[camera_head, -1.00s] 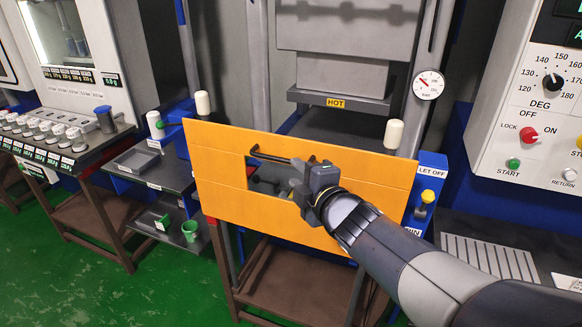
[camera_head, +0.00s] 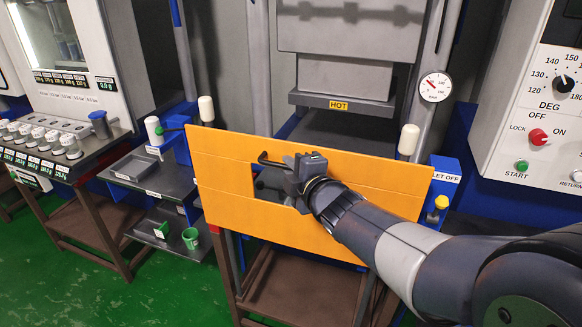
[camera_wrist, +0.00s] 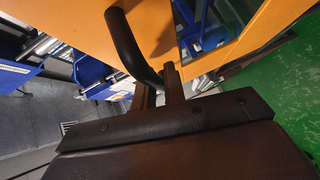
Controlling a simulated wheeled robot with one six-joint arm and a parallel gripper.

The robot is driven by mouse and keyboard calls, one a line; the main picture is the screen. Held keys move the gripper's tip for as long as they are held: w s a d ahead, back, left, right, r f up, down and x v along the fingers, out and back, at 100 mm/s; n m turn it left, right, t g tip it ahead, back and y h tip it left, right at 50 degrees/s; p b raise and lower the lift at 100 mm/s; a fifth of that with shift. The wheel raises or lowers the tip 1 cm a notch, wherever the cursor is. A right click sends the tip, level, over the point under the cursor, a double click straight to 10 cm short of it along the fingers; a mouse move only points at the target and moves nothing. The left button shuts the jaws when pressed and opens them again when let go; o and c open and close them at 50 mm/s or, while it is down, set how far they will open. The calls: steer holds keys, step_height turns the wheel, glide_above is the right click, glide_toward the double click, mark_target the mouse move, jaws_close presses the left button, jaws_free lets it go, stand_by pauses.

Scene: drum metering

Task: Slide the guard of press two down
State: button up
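The guard of press two is an orange panel (camera_head: 225,170) with a window cut in it and a black bar handle (camera_head: 268,161) near its upper middle. It stands in front of the press's lower opening, below the HOT label. My gripper (camera_head: 296,172) is at the right part of this handle. In the wrist view the curved black handle (camera_wrist: 127,42) comes down between the two fingers of my gripper (camera_wrist: 160,85). They look closed around it, with little gap showing. The orange guard (camera_wrist: 235,45) also fills the upper part there. The handle's far end is hidden by my gripper.
White-capped posts (camera_head: 206,109) (camera_head: 408,140) stand at the guard's upper corners. A round gauge (camera_head: 435,86) is on the right column. A control panel (camera_head: 545,110) stands at the right.

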jaws_close()
steer(key=shift+f, duration=0.1)
step_height(320, 180, down, 38)
steer(key=b, duration=3.8)
steer(key=shift+r, duration=0.25)
steer(key=shift+f, duration=0.1)
steer(key=shift+o, duration=1.9)
jaws_free()
steer(key=shift+o, duration=0.5)
steer(key=shift+s+r, duration=0.1)
steer(key=shift+r, duration=0.1)
